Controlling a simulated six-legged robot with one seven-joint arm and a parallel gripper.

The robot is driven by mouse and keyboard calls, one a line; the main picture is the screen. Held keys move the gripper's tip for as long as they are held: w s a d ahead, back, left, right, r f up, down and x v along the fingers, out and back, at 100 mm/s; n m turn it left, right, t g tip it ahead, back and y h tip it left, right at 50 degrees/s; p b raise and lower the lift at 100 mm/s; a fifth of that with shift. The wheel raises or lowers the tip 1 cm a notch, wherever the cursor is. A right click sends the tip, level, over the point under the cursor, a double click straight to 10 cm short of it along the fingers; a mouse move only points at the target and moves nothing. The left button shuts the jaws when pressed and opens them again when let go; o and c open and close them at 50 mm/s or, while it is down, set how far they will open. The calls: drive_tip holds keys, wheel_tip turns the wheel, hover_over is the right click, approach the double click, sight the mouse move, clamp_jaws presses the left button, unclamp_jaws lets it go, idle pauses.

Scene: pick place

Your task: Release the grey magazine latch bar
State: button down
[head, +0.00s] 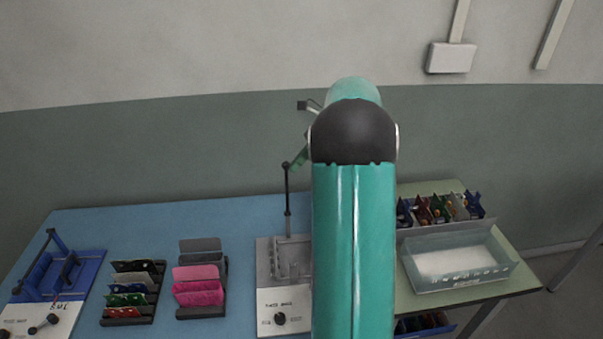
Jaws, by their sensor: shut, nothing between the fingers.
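The grey magazine (284,262) stands on the blue tabletop at the middle, its right side hidden behind my arm. Its latch bar (288,198) is a thin dark rod that stands nearly upright above it, with a small dark knob on top. A narrow green end part, which appears to be my gripper (297,160), shows beside the knob at the left edge of my arm. It is shut and empty. Most of the gripper is hidden behind my arm, and I cannot tell whether it touches the knob.
A blue magazine (85,268) with its own raised bar stands at the far left. A rack of coloured boards (130,298) and a rack of pink and grey boards (200,280) stand between. A clear bin (460,278) and more coloured boards (422,210) are on the right.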

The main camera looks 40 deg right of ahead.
drive_tip(key=shift+w+d+f, duration=0.1)
drive_tip(key=shift+w+d, duration=0.3)
drive_tip(key=shift+w, duration=0.4)
drive_tip(key=shift+w+d+f, duration=0.15)
drive_tip(key=shift+w+d, duration=0.3)
drive_tip(key=shift+w, duration=0.35)
drive_tip(key=shift+w+d+f, duration=0.1)
drive_tip(key=shift+w+d, duration=0.3)
drive_tip(key=shift+w, duration=0.4)
drive_tip(key=shift+d, duration=0.1)
drive_tip(key=v, duration=1.2)
drive_tip(key=shift+d, duration=0.25)
drive_tip(key=shift+s+r, duration=0.1)
drive_tip(key=shift+s+a, duration=0.1)
drive_tip(key=shift+a, duration=0.05)
